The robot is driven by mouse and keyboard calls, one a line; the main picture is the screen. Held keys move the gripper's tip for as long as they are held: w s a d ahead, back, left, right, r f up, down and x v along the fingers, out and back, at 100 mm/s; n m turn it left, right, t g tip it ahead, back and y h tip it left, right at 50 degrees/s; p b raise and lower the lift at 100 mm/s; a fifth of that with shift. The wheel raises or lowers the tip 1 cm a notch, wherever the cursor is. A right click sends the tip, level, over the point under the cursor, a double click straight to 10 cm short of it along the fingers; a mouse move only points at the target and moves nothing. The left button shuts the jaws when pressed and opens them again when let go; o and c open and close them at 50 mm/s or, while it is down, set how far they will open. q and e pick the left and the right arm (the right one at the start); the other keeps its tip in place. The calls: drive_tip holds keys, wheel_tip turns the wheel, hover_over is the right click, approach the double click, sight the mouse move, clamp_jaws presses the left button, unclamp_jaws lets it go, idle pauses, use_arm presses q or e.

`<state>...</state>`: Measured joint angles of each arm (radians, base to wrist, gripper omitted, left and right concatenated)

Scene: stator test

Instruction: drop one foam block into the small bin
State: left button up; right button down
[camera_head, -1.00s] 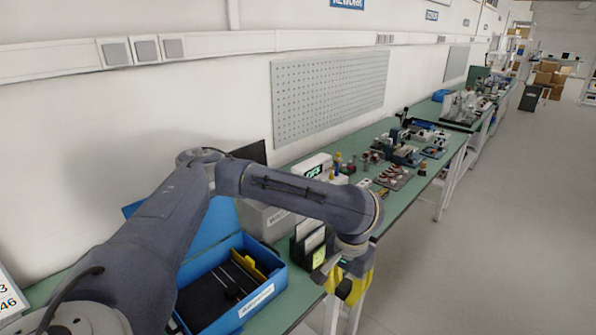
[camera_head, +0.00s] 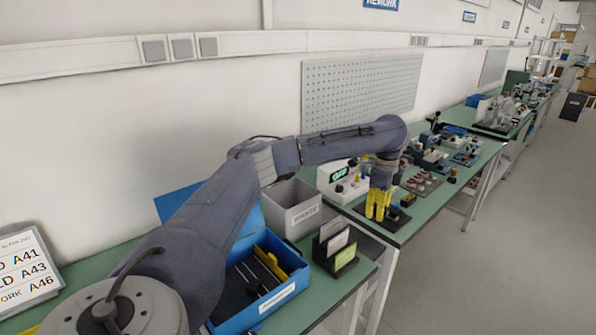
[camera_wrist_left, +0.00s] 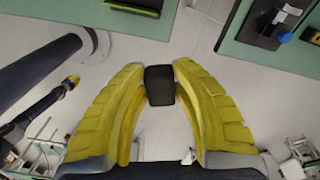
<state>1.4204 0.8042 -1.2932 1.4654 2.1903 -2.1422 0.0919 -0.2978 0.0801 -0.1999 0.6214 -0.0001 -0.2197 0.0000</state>
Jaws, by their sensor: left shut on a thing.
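My left gripper (camera_head: 378,205) hangs fingers down, in the head view in front of the near end of the farther bench. In the left wrist view its yellow fingers (camera_wrist_left: 160,85) are shut on a small dark block (camera_wrist_left: 160,93), which looks like the foam block; floor shows beneath it. A grey open bin (camera_head: 304,217) with a label stands on the near bench, left of the gripper and apart from it. A small yellow tip on a dark arm, probably my right gripper (camera_wrist_left: 70,82), shows in the wrist view; its jaws are too small to read.
An open blue case (camera_head: 265,303) with a dark insert sits before the bin. A black card holder (camera_head: 343,262) stands near the bench's front edge. Fixtures and small parts crowd the farther bench (camera_head: 415,218). A gap separates the two benches.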

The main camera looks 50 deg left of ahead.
use_arm(q)
drive_tip(key=w+a+r+m, duration=0.1)
drive_tip(key=w+a+m, duration=0.1)
drive_tip(key=a+m, duration=0.45)
drive_tip(key=w+a+r+m, duration=0.2)
drive_tip(key=a+m, duration=0.2)
drive_tip(key=a, duration=0.6)
drive_tip(key=s+a+f+m, duration=0.2)
drive_tip(key=s+a+m, duration=0.1)
drive_tip(key=a+m, duration=0.4)
drive_tip(key=s+a+f+m, duration=0.15)
drive_tip(key=a+m, duration=0.25)
drive_tip(key=a, duration=0.5)
drive_tip(key=shift+s+f, duration=0.2)
drive_tip(key=shift+f, duration=4.15)
drive_tip(key=shift+s+f, duration=0.2)
drive_tip(key=shift+f, duration=4.15)
drive_tip(key=o, duration=0.8)
